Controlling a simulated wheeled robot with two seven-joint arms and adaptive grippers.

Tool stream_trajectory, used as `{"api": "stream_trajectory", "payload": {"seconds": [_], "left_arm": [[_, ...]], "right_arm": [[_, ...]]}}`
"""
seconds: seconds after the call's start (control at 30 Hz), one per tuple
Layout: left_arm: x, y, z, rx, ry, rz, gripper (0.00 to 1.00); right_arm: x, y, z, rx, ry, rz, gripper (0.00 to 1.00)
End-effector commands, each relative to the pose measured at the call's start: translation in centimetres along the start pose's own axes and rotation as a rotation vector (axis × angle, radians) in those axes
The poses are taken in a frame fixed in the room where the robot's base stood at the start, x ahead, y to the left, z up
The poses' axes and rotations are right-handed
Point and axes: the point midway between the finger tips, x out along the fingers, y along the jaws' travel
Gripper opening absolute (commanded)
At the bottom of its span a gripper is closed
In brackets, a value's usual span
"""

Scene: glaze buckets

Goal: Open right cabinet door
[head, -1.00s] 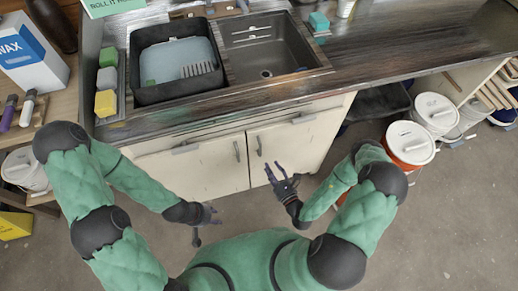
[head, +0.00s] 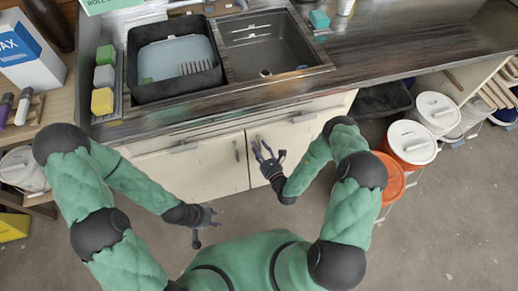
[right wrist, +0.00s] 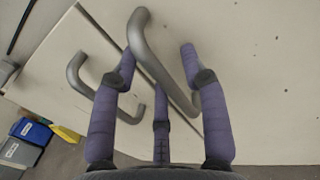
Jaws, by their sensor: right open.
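The right cabinet door (head: 312,150) is the cream panel under the sink, and it looks shut. Its grey bar handle (right wrist: 165,60) stands between the spread fingers of my right gripper (right wrist: 160,75) in the right wrist view. The fingers look apart from the handle or barely beside it; contact cannot be told. In the head view my right gripper (head: 265,152) is open in front of this door and hides its handle. The left door's handle (right wrist: 92,85) is to the left, across the seam. My left gripper (head: 209,216) hangs lower left, away from the cabinet, its fingers seeming spread.
The counter with the sink (head: 265,45) and a black tub (head: 170,90) overhangs the doors. An orange bucket (head: 391,182) and white-lidded buckets (head: 410,142) stand right of my right arm. Bare floor (head: 230,200) lies in front of the cabinet.

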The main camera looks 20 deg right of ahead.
Motion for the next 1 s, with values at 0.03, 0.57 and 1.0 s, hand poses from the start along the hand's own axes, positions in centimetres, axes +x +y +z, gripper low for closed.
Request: {"api": "stream_trajectory", "payload": {"seconds": [0.03,0.57,1.0], "left_arm": [[0.0,0.0,0.0,0.0,0.0,0.0,0.4],[0.0,0.0,0.0,0.0,0.0,0.0,0.4],[0.0,0.0,0.0,0.0,0.0,0.0,0.4]], "right_arm": [[0.0,0.0,0.0,0.0,0.0,0.0,0.45],[-0.1,0.0,0.0,0.0,0.001,0.001,0.0],[-4.3,-0.6,-0.2,0.004,0.007,0.097,0.0]]}}
